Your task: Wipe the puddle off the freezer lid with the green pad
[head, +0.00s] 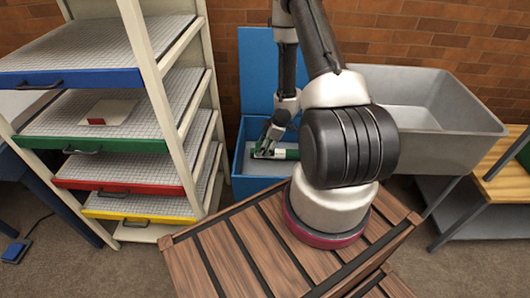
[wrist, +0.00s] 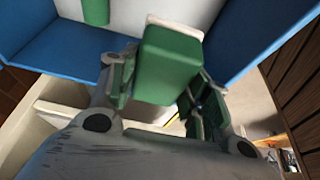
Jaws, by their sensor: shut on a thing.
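My gripper (head: 266,146) reaches down into the open blue box (head: 240,178), at the middle of the head view. In the wrist view my gripper (wrist: 160,85) is shut on a green block with a pale edge, which I take to be the green pad (wrist: 167,65). Green also shows beside the fingers in the head view, partly behind my arm. A pale surface (wrist: 150,10) lies beyond the pad, between blue walls. I cannot tell whether the pad touches it. No puddle can be made out, and I cannot tell which surface is the freezer lid.
A second green piece (wrist: 96,10) shows at the wrist view's top. The box's blue panel (head: 258,70) stands upright behind it. A shelf rack with coloured trays (head: 110,145) is close on the left, a grey sink (head: 440,105) on the right. A slatted wooden top (head: 240,255) is in front.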

